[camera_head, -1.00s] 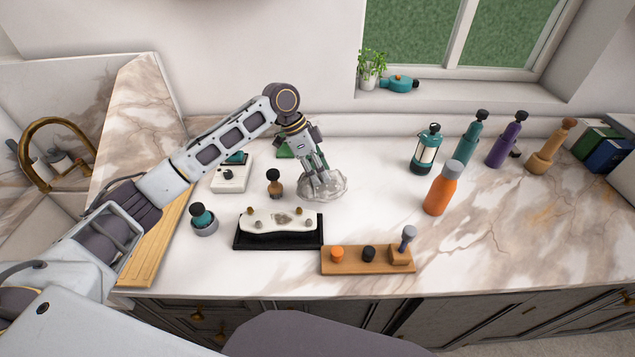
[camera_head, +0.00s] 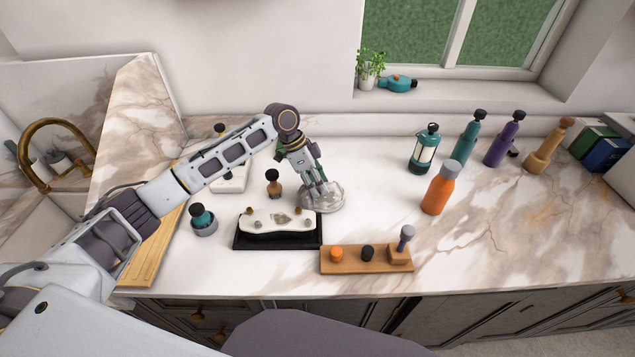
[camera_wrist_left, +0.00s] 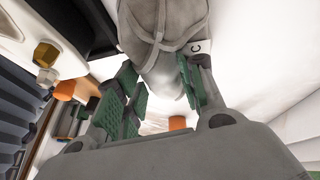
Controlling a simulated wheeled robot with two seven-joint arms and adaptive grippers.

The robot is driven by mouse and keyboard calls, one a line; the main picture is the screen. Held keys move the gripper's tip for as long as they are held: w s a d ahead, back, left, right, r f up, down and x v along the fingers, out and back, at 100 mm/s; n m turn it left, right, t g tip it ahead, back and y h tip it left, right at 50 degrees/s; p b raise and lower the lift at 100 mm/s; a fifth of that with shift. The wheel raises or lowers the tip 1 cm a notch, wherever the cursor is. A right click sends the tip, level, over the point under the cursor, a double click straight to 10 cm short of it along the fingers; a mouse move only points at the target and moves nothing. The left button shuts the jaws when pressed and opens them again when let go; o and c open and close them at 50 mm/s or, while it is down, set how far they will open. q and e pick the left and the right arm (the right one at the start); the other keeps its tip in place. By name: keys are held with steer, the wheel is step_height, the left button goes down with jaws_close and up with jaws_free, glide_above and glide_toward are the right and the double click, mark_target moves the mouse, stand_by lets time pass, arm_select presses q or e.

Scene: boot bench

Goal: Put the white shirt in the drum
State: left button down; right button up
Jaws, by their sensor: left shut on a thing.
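I see no white shirt and no drum in either view. My left gripper (camera_head: 322,192) is low over the middle of the counter, fingers pointing down, shut on a pale grey, partly see-through object (camera_head: 333,204). In the left wrist view a grey rounded object (camera_wrist_left: 160,62) with seam-like lines sits between the green finger pads of the left gripper (camera_wrist_left: 158,92). A small white tag with a "C" shows beside it. The fingers hide part of the object, and I cannot tell what it is. My right gripper is not in view.
A black tray (camera_head: 278,244) with a white slab and a wooden board (camera_head: 367,260) with knobs lie in front of the gripper. The counter between is clear.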

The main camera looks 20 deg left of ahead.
arm_select(q)
steer(key=c, duration=0.9)
jaws_free()
steer(key=b+v, duration=0.1)
steer(key=v, duration=1.1)
steer(key=shift+o, duration=0.5)
